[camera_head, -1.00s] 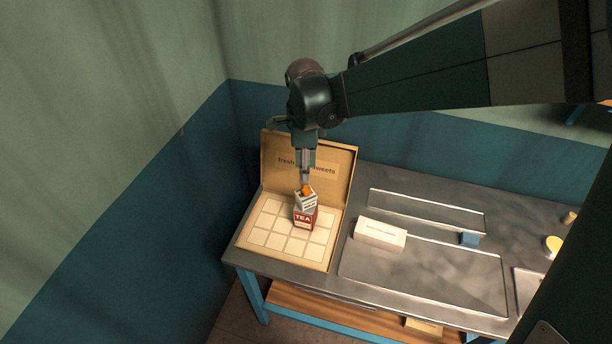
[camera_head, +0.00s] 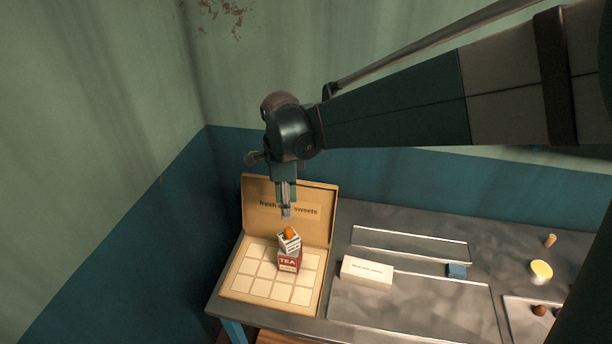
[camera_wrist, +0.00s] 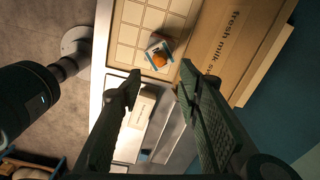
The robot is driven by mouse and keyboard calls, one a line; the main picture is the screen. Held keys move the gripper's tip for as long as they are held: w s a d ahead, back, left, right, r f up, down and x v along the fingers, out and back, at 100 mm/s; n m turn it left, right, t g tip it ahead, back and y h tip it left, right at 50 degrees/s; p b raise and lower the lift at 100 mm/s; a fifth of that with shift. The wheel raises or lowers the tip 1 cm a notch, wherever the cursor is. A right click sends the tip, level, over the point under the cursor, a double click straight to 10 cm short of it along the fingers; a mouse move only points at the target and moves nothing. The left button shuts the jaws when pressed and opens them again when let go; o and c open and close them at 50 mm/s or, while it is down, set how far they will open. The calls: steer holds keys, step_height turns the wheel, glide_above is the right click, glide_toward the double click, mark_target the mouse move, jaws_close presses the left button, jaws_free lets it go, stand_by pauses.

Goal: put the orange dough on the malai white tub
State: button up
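The orange dough (camera_head: 289,231) rests on top of the white tub (camera_head: 289,244). The tub sits slightly tilted on a red tea box (camera_head: 288,262) in the open sweets box. My gripper (camera_head: 286,214) is above the dough and apart from it. In the wrist view my gripper (camera_wrist: 158,85) has its two fingers spread with nothing between them. That view also shows the dough (camera_wrist: 159,60) on the white tub (camera_wrist: 154,43), beyond the fingertips.
The sweets box (camera_head: 245,284) has a grid of empty squares and a raised lid behind the stack. A white carton (camera_head: 367,271) lies to its right by metal trays. A blue block (camera_head: 456,270) and a yellow-topped cup (camera_head: 541,270) are farther right.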

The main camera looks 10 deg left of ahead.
steer(key=shift+d, duration=0.15)
steer(key=s+d+r+n+t+y, duration=0.15)
steer(key=d+r+n, duration=0.3)
steer(key=d, duration=0.75)
steer(key=s+d+r+n+t+h, duration=0.1)
steer(key=s+d+r+n+t, duration=0.3)
steer(key=d, duration=0.7)
steer(key=s+d+n, duration=0.3)
steer(key=s+d, duration=0.2)
steer(key=d, duration=0.4)
steer(key=s+d+n+t, duration=0.1)
steer(key=s+d+n, duration=0.2)
steer(key=s+d, duration=0.3)
steer(key=d, duration=0.3)
steer(key=shift+s+d+f, duration=0.2)
steer(key=shift+n+t, duration=0.25)
